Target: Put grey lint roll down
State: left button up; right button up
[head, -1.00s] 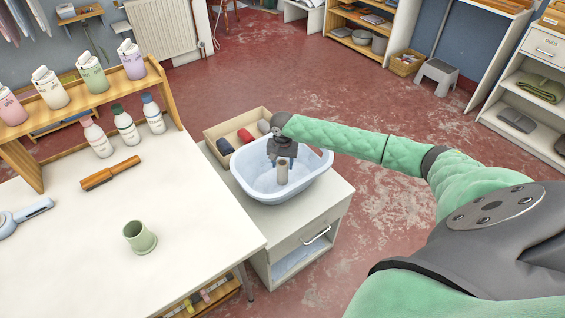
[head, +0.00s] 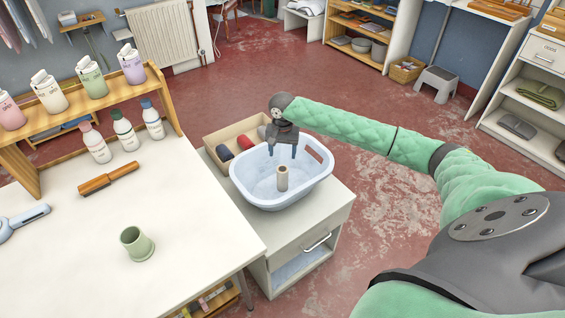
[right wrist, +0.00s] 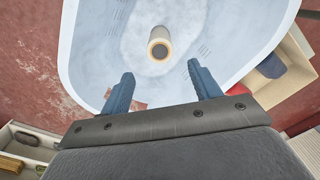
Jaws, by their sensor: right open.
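The lint roll (head: 282,178), a small beige-grey cylinder with a dark hollow core, stands upright inside the light blue basin (head: 318,190). In the right wrist view the lint roll (right wrist: 159,45) stands on the basin floor, apart from my fingers. My right gripper (head: 282,153) is open and empty, at the far rim of the basin and above it. In the right wrist view its two blue fingers (right wrist: 160,88) are spread wide. My left gripper is not in view.
The basin sits on a white cabinet (head: 300,245). Behind it is a cardboard-coloured box (head: 218,137) with dark and red rolls. The white table (head: 75,235) at left holds a green cup (head: 137,243), a brown-handled brush (head: 108,179) and several bottles.

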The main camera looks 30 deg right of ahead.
notch_tip(320, 180, up, 3)
jog(key=shift+f, duration=0.1)
dwell(0.6)
